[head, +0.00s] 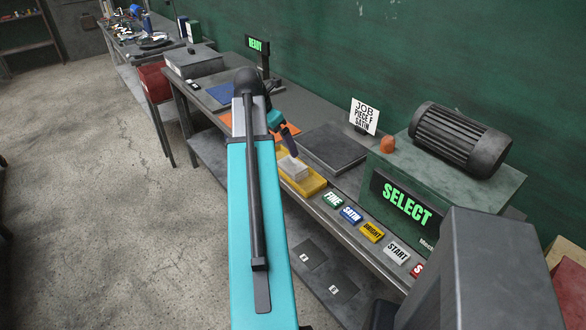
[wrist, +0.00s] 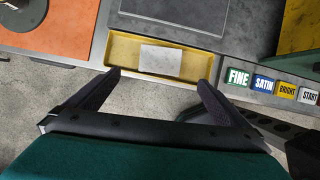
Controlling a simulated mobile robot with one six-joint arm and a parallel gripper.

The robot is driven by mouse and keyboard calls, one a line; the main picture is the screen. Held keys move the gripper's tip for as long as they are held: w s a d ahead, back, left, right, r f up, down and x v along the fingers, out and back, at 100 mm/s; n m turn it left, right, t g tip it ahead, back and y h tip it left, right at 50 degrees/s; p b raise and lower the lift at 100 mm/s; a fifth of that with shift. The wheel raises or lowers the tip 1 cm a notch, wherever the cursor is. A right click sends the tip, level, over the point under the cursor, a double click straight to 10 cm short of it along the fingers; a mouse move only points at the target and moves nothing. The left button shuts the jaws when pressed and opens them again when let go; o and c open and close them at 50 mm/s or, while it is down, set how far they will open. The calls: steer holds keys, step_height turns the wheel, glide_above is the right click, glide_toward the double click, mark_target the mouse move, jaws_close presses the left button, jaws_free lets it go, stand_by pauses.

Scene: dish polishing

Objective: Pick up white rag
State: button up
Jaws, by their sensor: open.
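The white rag (wrist: 161,59) is a small pale block lying in a yellow tray (wrist: 123,57) near the bench's front edge. In the head view the rag (head: 293,168) shows in the tray (head: 311,186), just beyond my arm. My gripper (wrist: 158,78) is open and empty, its two dark fingers spread in front of the tray, one toward each end. The rag lies ahead of the space between the fingers and is apart from them. In the head view my arm hides part of the gripper.
Left of the tray is an orange mat (wrist: 45,25); behind it is a dark grey plate (wrist: 180,15). Right are labelled buttons FINE (wrist: 238,77), SATIN, BRIGHT and START. A green machine (head: 440,180) with a motor and SELECT screen stands at the right.

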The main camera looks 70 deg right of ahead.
steer(key=shift+f, duration=0.15)
steer(key=p, duration=0.2)
glide_above(292, 165)
steer(key=w+a, duration=0.2)
steer(key=shift+s+d+f, duration=0.1)
steer(key=shift+s+f, duration=0.05)
steer(key=shift+f, duration=1.8)
steer(key=shift+s+d+f, duration=0.1)
steer(key=shift+f, duration=1.8)
steer(key=shift+p+x, duration=0.8)
steer(key=shift+x, duration=0.65)
steer(key=shift+s+d+f, duration=0.1)
steer(key=shift+s+f, duration=0.1)
steer(key=shift+f, duration=0.35)
steer(key=shift+s+d+f, duration=0.1)
steer(key=shift+s+f, duration=0.1)
steer(key=shift+f, duration=0.35)
steer(key=shift+c, duration=0.3)
steer(key=c, duration=0.9)
steer(key=shift+r, duration=0.25)
